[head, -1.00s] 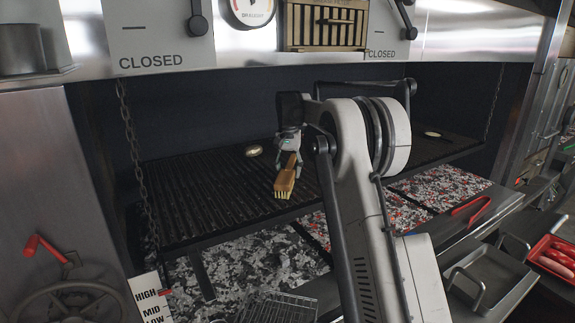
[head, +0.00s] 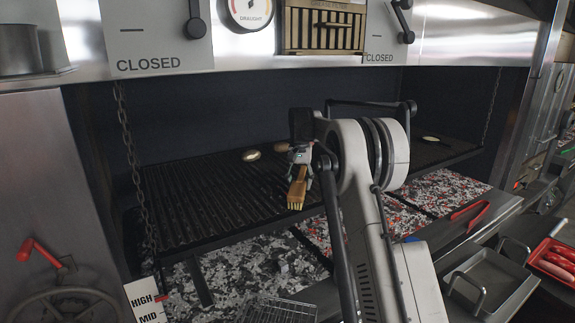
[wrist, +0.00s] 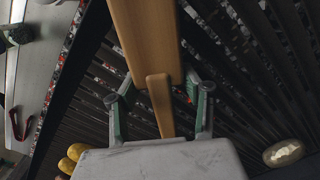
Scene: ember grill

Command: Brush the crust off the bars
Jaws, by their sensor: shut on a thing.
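My gripper (head: 301,160) is shut on the wooden handle of a brush (head: 297,190). The brush hangs toward the front edge of the grill, with its pale bristles low by the bars (head: 200,205). I cannot tell whether the bristles touch them. In the wrist view my gripper (wrist: 158,92) has a green-lined finger on each side of the handle (wrist: 160,105), and the broad wooden head (wrist: 148,38) reaches toward the top. The bristles are hidden there. The bars look dark, and I cannot make out crust on them.
A pale oval item (head: 251,156) lies on the bars to the left, another (head: 430,139) to the right. Grey and red embers (head: 440,187) lie below. Red tongs (head: 468,212), a metal tray (head: 490,280) and a red tray (head: 546,262) are at the right. A chain (head: 130,150) hangs left.

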